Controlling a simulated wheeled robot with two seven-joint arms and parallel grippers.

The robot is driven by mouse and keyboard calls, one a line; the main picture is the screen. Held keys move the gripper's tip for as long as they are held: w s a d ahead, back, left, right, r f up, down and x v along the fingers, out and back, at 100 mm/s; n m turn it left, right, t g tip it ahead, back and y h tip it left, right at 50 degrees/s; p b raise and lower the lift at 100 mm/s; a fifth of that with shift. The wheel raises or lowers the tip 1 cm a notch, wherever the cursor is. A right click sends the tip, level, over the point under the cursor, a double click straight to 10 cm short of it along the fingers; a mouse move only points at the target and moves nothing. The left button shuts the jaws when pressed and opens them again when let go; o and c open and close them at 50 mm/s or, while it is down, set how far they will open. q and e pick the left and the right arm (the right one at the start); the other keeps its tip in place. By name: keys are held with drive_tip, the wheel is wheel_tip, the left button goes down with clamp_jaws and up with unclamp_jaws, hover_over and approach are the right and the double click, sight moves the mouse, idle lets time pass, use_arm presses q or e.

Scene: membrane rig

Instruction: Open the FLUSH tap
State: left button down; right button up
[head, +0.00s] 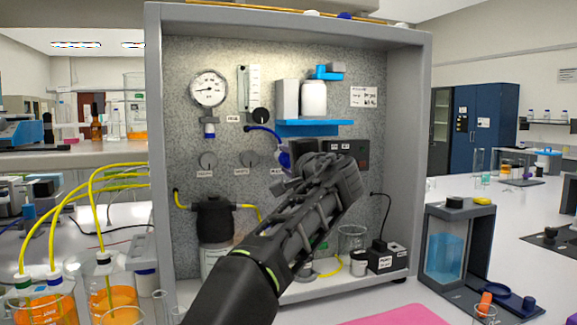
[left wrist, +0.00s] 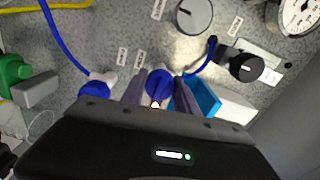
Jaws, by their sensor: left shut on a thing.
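My left gripper (left wrist: 160,90) is shut on the blue handle of a tap (left wrist: 158,82) on the speckled panel, which I take to be the FLUSH tap. One finger lies on each side of the handle. In the head view the tap's blue part (head: 284,157) shows just beyond the gripper (head: 292,178), which hides most of it. The small labels by the taps are too blurred to read surely. A second blue tap (left wrist: 95,88) sits beside it in the left wrist view, outside the fingers. My right gripper is not in view.
The panel sits in a grey frame (head: 155,220). A gauge (head: 208,88), a blue shelf (head: 312,127) with a white container, and a black filter housing (head: 215,217) surround the work spot. A blue hose (left wrist: 62,45) runs near the fingers. Beakers with orange liquid stand at left.

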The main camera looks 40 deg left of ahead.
use_arm(q)
drive_tip(key=shift+n, duration=0.3)
drive_tip(key=c, duration=0.9)
unclamp_jaws()
drive_tip(key=b+v, duration=0.2)
drive_tip(key=v, duration=0.5)
drive_tip(key=shift+s+d, duration=0.2)
drive_tip(key=shift+d, duration=0.15)
